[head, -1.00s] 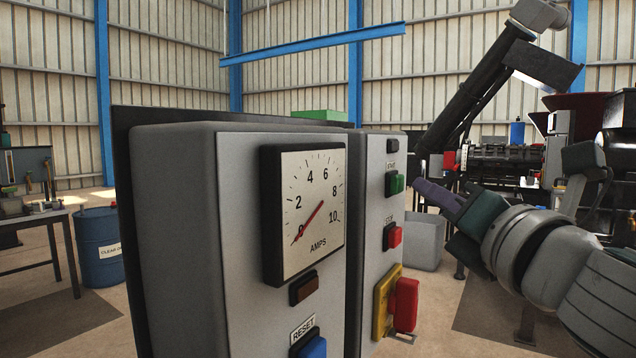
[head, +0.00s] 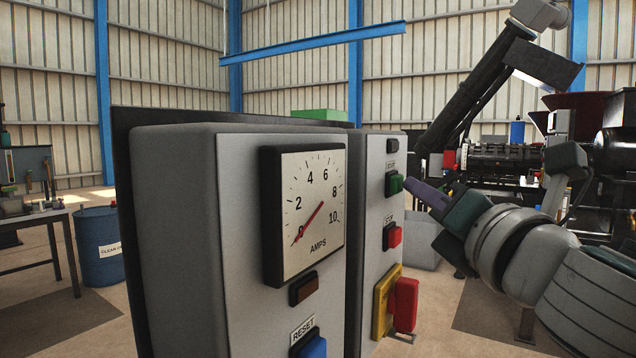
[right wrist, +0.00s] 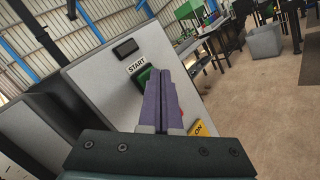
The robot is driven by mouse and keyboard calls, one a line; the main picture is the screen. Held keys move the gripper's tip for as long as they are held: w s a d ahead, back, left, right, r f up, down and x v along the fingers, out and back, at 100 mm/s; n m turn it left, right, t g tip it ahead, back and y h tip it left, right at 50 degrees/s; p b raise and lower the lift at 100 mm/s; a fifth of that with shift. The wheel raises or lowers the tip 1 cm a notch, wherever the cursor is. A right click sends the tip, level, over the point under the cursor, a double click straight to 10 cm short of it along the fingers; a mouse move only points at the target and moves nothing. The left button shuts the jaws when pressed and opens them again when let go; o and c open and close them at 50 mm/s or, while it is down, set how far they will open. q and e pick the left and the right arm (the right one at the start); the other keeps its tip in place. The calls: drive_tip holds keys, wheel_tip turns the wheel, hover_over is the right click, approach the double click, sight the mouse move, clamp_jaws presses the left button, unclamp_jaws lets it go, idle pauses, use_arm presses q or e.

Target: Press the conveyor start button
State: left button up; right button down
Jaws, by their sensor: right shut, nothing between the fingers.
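The green start button (head: 396,184) is on the front of the narrower grey control box, under a label. It also shows in the right wrist view (right wrist: 145,76), below the word START and partly hidden by my fingers. My right gripper (head: 408,183) is shut and empty. Its purple fingertips are at the green button's face; whether they touch it I cannot tell. In the right wrist view the closed fingers (right wrist: 158,75) overlap the button's lower right side. My left gripper is not in view.
Below the start button are a red stop button (head: 395,236) and a red switch handle (head: 406,304) on a yellow plate. A larger box with an amps gauge (head: 312,212) and a blue reset button (head: 312,346) stands to the left.

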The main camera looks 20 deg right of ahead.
drive_tip(key=shift+w+a, duration=0.15)
drive_tip(key=shift+w, duration=0.05)
drive_tip(key=shift+s, duration=0.1)
idle(0.4)
drive_tip(key=shift+s+d, duration=0.55)
drive_tip(key=shift+s, duration=0.05)
drive_tip(key=shift+d, duration=0.1)
drive_tip(key=shift+s+d, duration=0.8)
drive_tip(key=shift+s, duration=0.15)
drive_tip(key=shift+s+d, duration=0.75)
drive_tip(key=shift+s, duration=0.2)
